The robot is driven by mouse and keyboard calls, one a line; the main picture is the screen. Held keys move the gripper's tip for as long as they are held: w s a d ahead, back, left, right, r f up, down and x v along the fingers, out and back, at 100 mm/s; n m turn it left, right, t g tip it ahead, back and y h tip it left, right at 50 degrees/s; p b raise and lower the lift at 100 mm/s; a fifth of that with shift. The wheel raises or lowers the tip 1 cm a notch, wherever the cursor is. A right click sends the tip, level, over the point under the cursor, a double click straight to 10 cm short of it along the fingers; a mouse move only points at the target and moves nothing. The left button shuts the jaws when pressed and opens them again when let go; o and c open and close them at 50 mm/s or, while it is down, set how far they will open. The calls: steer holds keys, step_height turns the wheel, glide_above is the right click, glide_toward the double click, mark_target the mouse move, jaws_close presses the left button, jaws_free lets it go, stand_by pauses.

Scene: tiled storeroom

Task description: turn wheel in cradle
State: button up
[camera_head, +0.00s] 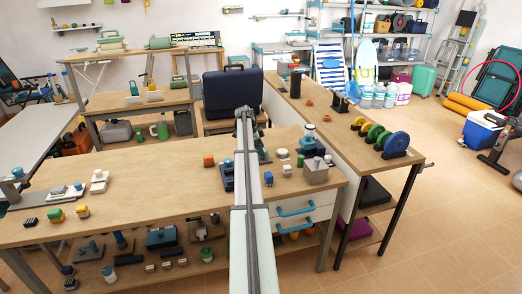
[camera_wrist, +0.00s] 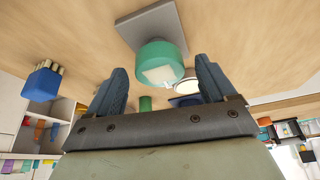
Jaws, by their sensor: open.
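On the right-hand table, several coloured wheels stand upright in a row in the head view. A large blue wheel (camera_head: 397,142) sits in a dark cradle (camera_head: 395,155) nearest the table's front corner. A green wheel (camera_head: 375,132) and a yellow wheel (camera_head: 358,122) stand behind it to the left. My arm reaches over the middle table, left of the wheels. My gripper (camera_wrist: 160,78) is open in the wrist view. A teal round piece (camera_wrist: 158,63) on a grey square plate (camera_wrist: 152,26) shows beyond and between its fingers. I cannot tell contact. I cannot make out the coloured wheels in the wrist view.
The middle table (camera_head: 150,190) carries small blocks and devices, including a grey box (camera_head: 315,172) at its right end. A dark blue case (camera_head: 233,92) stands behind it. The right-hand table has an orange piece (camera_head: 309,103) and bare wood around the wheels.

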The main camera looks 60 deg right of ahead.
steer(key=shift+s+f, duration=0.1)
steer(key=shift+f, duration=0.2)
steer(key=shift+c, duration=0.2)
steer(key=c, duration=1)
